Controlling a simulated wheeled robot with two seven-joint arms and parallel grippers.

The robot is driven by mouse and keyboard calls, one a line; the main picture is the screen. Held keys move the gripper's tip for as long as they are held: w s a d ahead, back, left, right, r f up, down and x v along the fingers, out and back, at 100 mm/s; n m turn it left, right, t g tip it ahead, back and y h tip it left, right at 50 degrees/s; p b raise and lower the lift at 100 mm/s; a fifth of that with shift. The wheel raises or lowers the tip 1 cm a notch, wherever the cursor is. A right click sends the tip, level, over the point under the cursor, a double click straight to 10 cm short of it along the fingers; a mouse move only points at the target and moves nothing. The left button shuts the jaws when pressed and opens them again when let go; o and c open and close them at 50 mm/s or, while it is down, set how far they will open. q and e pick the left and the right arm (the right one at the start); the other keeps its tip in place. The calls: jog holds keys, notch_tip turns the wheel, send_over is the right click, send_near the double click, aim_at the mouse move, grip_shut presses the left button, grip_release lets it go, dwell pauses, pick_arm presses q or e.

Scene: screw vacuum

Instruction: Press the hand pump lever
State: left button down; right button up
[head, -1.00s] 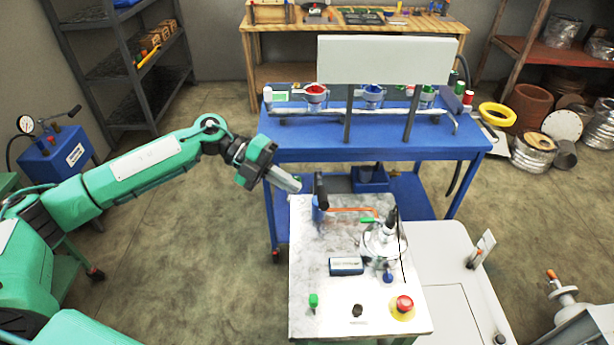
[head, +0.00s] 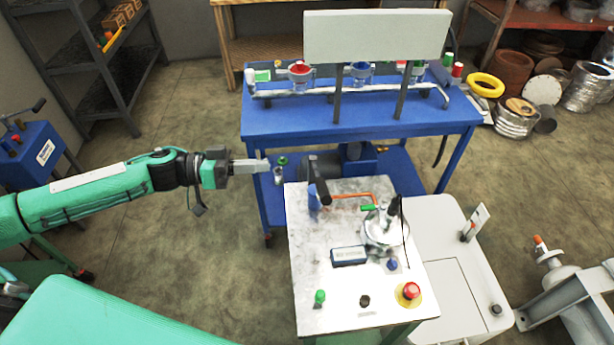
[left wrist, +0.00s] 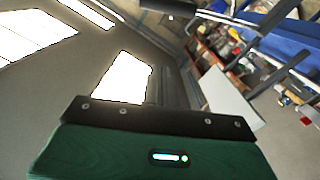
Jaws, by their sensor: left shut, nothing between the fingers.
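A hand pump with a black lever handle (head: 319,181) and a blue body (head: 313,201) stands at the back left corner of the metal-topped cart (head: 310,260). An orange tube (head: 350,196) runs from it to a silver fitting (head: 383,228). My left gripper (head: 266,165) is shut and empty, pointing right, to the left of the lever in the head view with a visible gap between them. The left wrist view shows no pump; its fingertips are not visible there. My right gripper is not in view.
The cart top also carries a small display (head: 349,256), a green knob (head: 320,297) and a red button (head: 411,291). A blue table (head: 290,122) with a valve manifold and white panel (head: 375,37) stands behind. Floor left of the cart is clear.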

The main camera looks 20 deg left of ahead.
aim_at(323, 191)
pick_arm(q)
jog(key=shift+d, duration=0.1)
jog(key=w+d+f+p, duration=0.2)
jog(key=d+f+p, duration=0.2)
jog(key=d, duration=0.6)
jog(key=shift+w+d, duration=0.25)
jog(key=shift+s+f, duration=0.1)
dwell(0.4)
